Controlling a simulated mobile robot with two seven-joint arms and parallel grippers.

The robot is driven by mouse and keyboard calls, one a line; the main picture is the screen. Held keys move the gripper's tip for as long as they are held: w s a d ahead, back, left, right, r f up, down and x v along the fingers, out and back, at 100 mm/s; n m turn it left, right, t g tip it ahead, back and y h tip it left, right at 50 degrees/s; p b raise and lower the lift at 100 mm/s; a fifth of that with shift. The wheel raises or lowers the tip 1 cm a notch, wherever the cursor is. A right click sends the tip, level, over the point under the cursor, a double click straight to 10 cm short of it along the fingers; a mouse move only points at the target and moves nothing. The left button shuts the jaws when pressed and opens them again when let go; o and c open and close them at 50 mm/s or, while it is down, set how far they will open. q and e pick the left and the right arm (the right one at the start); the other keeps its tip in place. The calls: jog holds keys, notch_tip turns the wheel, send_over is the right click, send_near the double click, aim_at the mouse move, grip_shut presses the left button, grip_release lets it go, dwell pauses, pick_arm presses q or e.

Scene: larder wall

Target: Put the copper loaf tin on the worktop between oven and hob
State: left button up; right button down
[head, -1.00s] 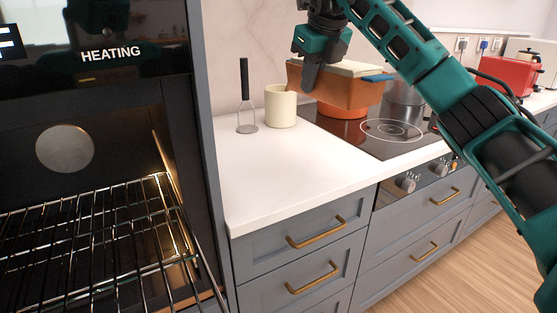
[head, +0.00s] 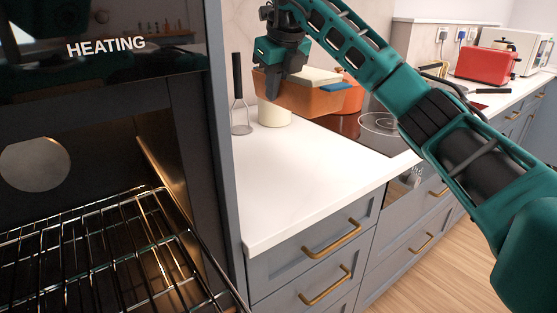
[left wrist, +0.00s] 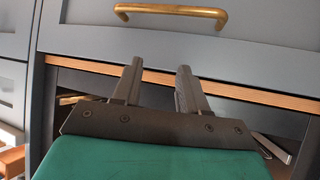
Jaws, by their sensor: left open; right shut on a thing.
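The copper loaf tin (head: 308,101) shows in the head view, with a pale filling or top and a blue patch at its right end. The oven (head: 110,130) is at the left, and the hob (head: 372,128) is partly hidden by my right arm. My left gripper (left wrist: 158,75) is open and empty in the left wrist view, before drawer fronts.
A cream pot (head: 274,113) and a masher with a black handle (head: 239,95) stand at the back of the worktop. An orange pan (head: 352,97) is on the hob. A wire rack (head: 100,250) sticks out of the oven. A red toaster (head: 484,66) stands farther right.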

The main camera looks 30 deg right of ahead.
notch_tip(320, 180, down, 11)
jog(key=shift+r+b, duration=0.1)
jog(key=shift+b, duration=0.8)
jog(key=shift+f+b, duration=0.4)
jog(key=shift+f, duration=1.9)
jog(key=shift+f, duration=0.15)
jog(key=c, duration=1.3)
grip_release()
jog(key=shift+o, duration=0.2)
jog(key=p+v, duration=0.1)
jog(key=v, duration=1.1)
jog(key=shift+p, duration=0.4)
